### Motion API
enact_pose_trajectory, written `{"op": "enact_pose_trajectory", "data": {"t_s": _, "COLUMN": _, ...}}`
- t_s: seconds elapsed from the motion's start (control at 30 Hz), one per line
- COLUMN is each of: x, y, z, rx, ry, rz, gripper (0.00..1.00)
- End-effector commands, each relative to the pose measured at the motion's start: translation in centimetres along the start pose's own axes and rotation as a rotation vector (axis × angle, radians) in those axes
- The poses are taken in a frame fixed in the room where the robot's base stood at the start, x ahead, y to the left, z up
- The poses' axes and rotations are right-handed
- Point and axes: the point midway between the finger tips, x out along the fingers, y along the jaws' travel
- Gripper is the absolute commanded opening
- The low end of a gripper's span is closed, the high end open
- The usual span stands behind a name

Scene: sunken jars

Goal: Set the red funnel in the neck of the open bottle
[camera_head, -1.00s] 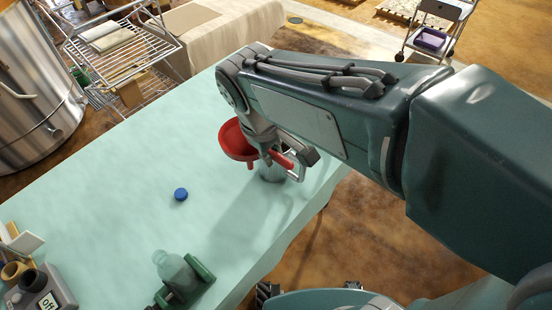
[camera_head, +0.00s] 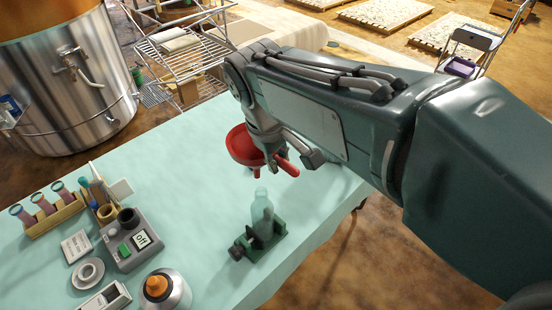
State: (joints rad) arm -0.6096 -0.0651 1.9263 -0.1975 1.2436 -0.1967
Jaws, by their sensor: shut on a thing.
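The red funnel (camera_head: 241,145) is in my gripper (camera_head: 273,162), which is shut on it. The funnel's wide bowl shows to the left of the jaws and a red part sticks out on the right. The bottle (camera_head: 262,214) is pale green, see-through and upright, with its open neck at the top. It sits in a dark green holder (camera_head: 268,246) on the table. The funnel appears just above the bottle's neck in the picture, apart from it. The exact height and depth between them cannot be told. My forearm hides part of the table behind.
The pale green table (camera_head: 190,160) is clear on its left middle. A grey device marked "off" (camera_head: 131,240), a rack of tubes (camera_head: 55,215), a white ring-shaped dish (camera_head: 88,273) and an orange-topped container (camera_head: 165,290) stand at the left front. A steel tank (camera_head: 70,85) stands beyond.

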Motion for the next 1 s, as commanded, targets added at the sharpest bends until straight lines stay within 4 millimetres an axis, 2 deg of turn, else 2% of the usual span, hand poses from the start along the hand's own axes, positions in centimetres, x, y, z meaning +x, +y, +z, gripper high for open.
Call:
{"op": "enact_pose_trajectory", "data": {"t_s": 0.17, "x": 0.5, "y": 0.1, "z": 0.2, "rx": 0.002, "ry": 0.0, "rz": -0.001, "gripper": 0.0}}
{"op": "enact_pose_trajectory", "data": {"t_s": 0.4, "x": 1.9, "y": -0.7, "z": -0.4, "rx": 0.001, "ry": -0.005, "rz": 0.003, "gripper": 0.0}}
{"op": "enact_pose_trajectory", "data": {"t_s": 1.0, "x": 5.4, "y": -1.2, "z": -0.3, "rx": 0.001, "ry": -0.003, "rz": 0.002, "gripper": 0.0}}
